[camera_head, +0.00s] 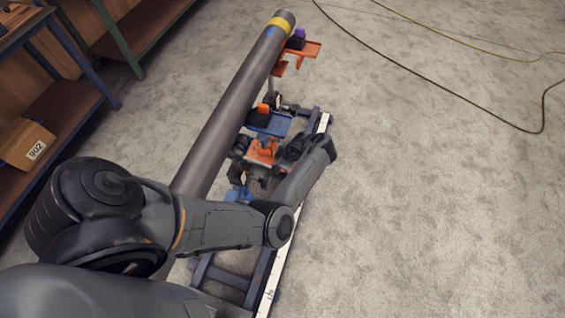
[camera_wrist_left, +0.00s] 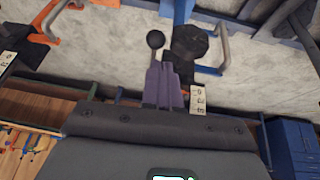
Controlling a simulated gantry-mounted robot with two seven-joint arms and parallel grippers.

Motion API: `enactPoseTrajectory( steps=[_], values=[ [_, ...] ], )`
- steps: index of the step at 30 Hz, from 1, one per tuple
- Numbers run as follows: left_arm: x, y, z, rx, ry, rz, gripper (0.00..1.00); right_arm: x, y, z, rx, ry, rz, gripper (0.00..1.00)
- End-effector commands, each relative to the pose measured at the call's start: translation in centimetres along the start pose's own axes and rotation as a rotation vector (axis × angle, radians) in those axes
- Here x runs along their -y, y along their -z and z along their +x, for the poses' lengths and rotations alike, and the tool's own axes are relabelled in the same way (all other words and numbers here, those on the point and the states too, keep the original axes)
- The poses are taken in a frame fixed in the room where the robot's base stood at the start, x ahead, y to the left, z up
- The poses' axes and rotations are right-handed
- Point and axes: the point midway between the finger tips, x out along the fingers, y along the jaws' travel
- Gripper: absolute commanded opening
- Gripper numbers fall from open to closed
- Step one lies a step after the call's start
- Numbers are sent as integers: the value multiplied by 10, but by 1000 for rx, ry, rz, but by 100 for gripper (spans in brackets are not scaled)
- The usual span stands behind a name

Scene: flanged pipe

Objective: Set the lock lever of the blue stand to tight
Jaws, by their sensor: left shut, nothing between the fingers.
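My left gripper (camera_wrist_left: 164,68) is shut and empty in the left wrist view. A black ball knob (camera_wrist_left: 155,39), which looks like the lock lever's end, is just beyond its fingertips; I cannot tell whether they touch. A blue post (camera_wrist_left: 184,10) and a dark round part (camera_wrist_left: 188,43) are beside the knob. In the head view, blue stand parts (camera_head: 268,124) show under the grey pipe (camera_head: 232,100). My left arm covers the lower stands there, and its gripper is not clearly seen. The lever's setting cannot be read. My right gripper is in neither view.
The pipe runs diagonally, with a yellow band (camera_head: 280,23) near its far end by an orange stand (camera_head: 302,48). A frame with a white ruled strip (camera_head: 276,272) lies below. Shelves (camera_head: 60,120) with a box (camera_head: 26,143) stand left. Open floor with cables (camera_head: 430,86) is right.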

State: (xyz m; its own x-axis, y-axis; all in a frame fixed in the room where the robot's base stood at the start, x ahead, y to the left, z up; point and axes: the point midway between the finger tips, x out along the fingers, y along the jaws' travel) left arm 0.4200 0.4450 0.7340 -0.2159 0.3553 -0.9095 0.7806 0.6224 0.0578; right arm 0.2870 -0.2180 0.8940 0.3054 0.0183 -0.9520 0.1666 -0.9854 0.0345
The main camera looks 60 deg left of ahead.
Motion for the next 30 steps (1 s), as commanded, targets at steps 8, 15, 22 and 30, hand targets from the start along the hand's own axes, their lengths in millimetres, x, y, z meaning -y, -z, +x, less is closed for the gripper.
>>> enactPoseTrajectory(
  steps=[8,15,22,30],
  values=[
    [1,-8,38,-1,2,-5,0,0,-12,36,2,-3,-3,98],
    [1,-9,49,0,3,-7,0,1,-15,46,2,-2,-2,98],
    [1,-9,50,0,3,-8,0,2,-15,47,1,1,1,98],
    [1,-8,51,0,5,-9,0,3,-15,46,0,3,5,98]
  ],
)
